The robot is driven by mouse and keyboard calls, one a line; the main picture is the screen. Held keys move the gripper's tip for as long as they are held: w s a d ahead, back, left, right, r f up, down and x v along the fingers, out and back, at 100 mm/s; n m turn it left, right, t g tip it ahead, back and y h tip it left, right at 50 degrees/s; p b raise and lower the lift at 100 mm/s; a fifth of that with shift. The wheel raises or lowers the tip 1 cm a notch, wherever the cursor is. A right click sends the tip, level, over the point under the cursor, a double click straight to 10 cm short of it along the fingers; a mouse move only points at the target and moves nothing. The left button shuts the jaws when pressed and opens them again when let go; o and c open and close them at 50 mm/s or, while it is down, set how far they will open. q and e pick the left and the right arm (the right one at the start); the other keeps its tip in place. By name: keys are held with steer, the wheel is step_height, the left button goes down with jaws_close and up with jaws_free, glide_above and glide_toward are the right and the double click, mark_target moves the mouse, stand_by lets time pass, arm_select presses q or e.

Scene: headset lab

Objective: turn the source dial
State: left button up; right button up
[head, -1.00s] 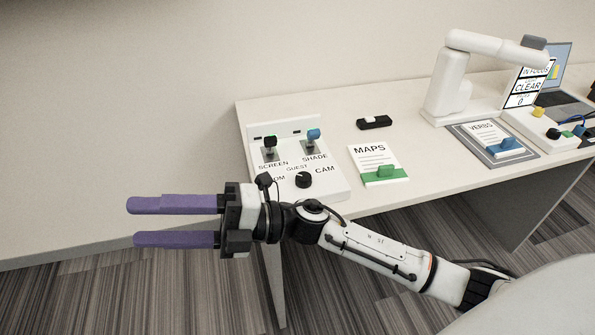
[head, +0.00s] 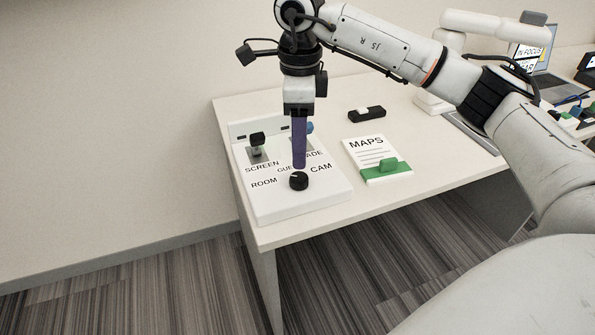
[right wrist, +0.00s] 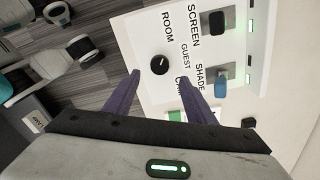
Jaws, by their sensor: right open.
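The source dial (head: 299,181) is a round black knob on a white control panel (head: 322,202) with the labels ROOM, GUEST and CAM around it. The dial also shows in the right wrist view (right wrist: 159,65), with a pale pointer mark. My right gripper (head: 299,165) points down over the panel, just behind the dial in the head view. In the right wrist view its two purple fingers (right wrist: 160,82) are apart and empty, with the dial ahead of the gap between them. I cannot tell the exact height above the dial. My left gripper is not in view.
A black SCREEN lever (head: 257,141) and a blue SHADE lever (head: 309,127) stand at the panel's back. A MAPS card with a green holder (head: 387,168) and a small black device (head: 367,113) lie to the right. The table's front edge is close to the panel.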

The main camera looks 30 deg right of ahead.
mark_target(299, 177)
step_height(299, 177, down, 8)
steer(key=shift+c, duration=0.4)
steer(key=c, duration=1)
steer(key=shift+o, duration=0.2)
